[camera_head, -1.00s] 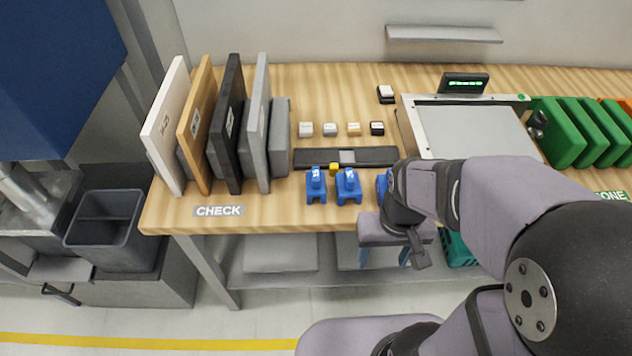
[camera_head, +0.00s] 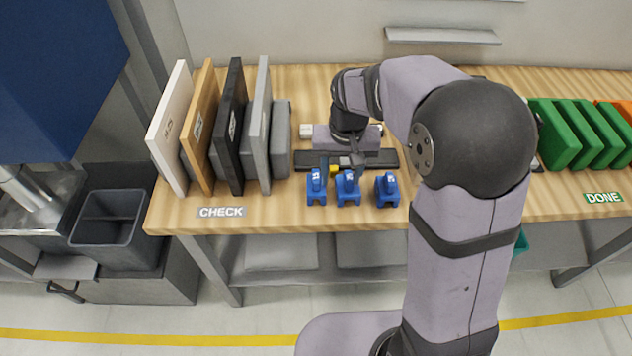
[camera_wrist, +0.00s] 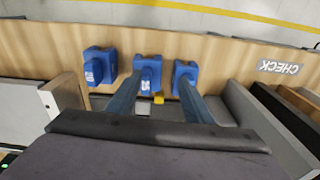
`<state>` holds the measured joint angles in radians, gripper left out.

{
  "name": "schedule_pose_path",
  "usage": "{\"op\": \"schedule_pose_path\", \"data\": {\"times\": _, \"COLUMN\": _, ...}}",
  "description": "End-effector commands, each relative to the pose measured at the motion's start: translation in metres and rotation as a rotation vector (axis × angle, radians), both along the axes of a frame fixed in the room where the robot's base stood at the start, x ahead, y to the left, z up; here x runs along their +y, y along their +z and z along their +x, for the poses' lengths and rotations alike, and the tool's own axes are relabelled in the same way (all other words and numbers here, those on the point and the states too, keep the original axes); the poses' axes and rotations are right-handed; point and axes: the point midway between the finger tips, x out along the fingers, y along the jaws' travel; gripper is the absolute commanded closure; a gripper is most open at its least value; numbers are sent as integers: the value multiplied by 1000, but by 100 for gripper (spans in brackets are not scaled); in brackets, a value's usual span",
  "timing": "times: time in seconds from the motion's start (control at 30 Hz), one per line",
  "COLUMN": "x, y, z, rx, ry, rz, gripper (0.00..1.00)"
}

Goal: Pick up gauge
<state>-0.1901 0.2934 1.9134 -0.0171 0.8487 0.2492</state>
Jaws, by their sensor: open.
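Three blue gauges stand upright in a row near the table's front edge: a left one (camera_head: 316,188), a middle one (camera_head: 348,189) and a right one (camera_head: 387,190). In the wrist view the row is turned round: the left gauge (camera_wrist: 185,75) is at right, the middle one (camera_wrist: 147,74) at centre, the right one (camera_wrist: 98,68) at left. Each has a white label, too small to read. My gripper (camera_head: 340,166) is open and empty, behind the left and middle gauges. In the wrist view its blue fingers (camera_wrist: 160,92) are spread, pointing at that pair. Contact cannot be told.
A dark fixture strip (camera_head: 386,158) lies behind the gauges, with a small yellow block (camera_head: 333,169) at its front edge. Upright panels (camera_head: 167,130) stand at left above the CHECK label (camera_head: 221,212). Green panels (camera_head: 556,135) stand at right. The table front between CHECK and the gauges is clear.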

Motion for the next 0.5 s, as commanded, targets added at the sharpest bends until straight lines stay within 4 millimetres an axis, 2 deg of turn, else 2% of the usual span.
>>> {"op": "schedule_pose_path", "data": {"times": 0.1, "x": 24, "y": 2, "z": 22, "rx": 10, "ry": 2, "rz": 6, "gripper": 53}}
{"op": "schedule_pose_path", "data": {"times": 0.2, "x": 40, "y": 0, "z": 32, "rx": 22, "ry": 6, "rz": 9, "gripper": 53}}
{"op": "schedule_pose_path", "data": {"times": 0.33, "x": 53, "y": -8, "z": 31, "rx": 62, "ry": 35, "rz": 0, "gripper": 53}}
{"op": "schedule_pose_path", "data": {"times": 0.5, "x": 58, "y": -13, "z": 27, "rx": 88, "ry": 57, "rz": -7, "gripper": 53}}
